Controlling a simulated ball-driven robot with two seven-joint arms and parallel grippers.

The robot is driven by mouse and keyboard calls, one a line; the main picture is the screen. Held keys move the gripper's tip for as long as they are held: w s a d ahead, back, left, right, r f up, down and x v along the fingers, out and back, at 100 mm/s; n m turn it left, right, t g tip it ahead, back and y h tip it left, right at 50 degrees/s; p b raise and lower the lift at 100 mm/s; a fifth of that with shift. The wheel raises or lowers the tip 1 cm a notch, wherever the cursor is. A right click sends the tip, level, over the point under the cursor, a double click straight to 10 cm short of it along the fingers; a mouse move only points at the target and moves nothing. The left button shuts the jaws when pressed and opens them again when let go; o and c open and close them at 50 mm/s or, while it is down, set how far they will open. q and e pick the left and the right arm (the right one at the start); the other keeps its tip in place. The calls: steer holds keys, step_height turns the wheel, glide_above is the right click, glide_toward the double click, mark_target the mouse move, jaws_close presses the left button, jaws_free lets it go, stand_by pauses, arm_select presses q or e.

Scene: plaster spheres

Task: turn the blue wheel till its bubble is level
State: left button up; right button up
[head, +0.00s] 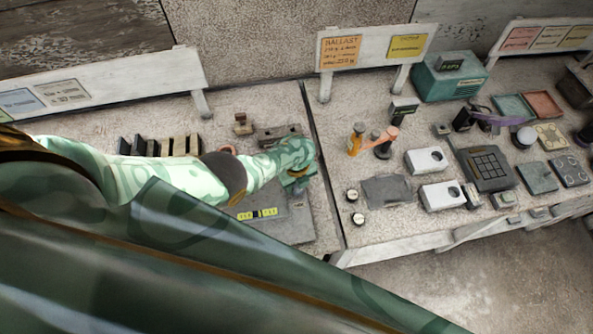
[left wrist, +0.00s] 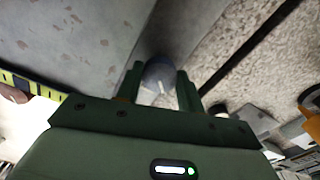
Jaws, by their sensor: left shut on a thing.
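The blue wheel (left wrist: 158,76) sits between the two fingers of my left gripper (left wrist: 160,88) in the left wrist view. It shows a small pale mark on its face. The fingers are shut on it from both sides. In the head view my left gripper (head: 297,182) is over the right end of a grey plate (head: 288,228), and its hand hides most of the wheel. The yellow-green bubble vial (head: 257,213) lies on the plate, left of the gripper. Part of it shows in the left wrist view (left wrist: 22,92). Where its bubble sits is too small to tell. My right gripper is not in view.
A dark gap (head: 322,165) runs between the two benches. Right of it stand white boxes (head: 427,160), a dark keypad (head: 485,168) and a teal case (head: 450,75). A row of dark and tan blocks (head: 165,146) stands behind my left arm.

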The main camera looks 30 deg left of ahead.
arm_select(q)
steer(key=m, duration=0.6)
steer(key=shift+d+m+b, duration=0.1)
steer(key=shift+m+b, duration=0.2)
steer(key=shift+b, duration=0.05)
steer(key=m+b, duration=0.1)
steer(key=m, duration=0.5)
steer(key=shift+m, duration=0.4)
steer(key=o, duration=1)
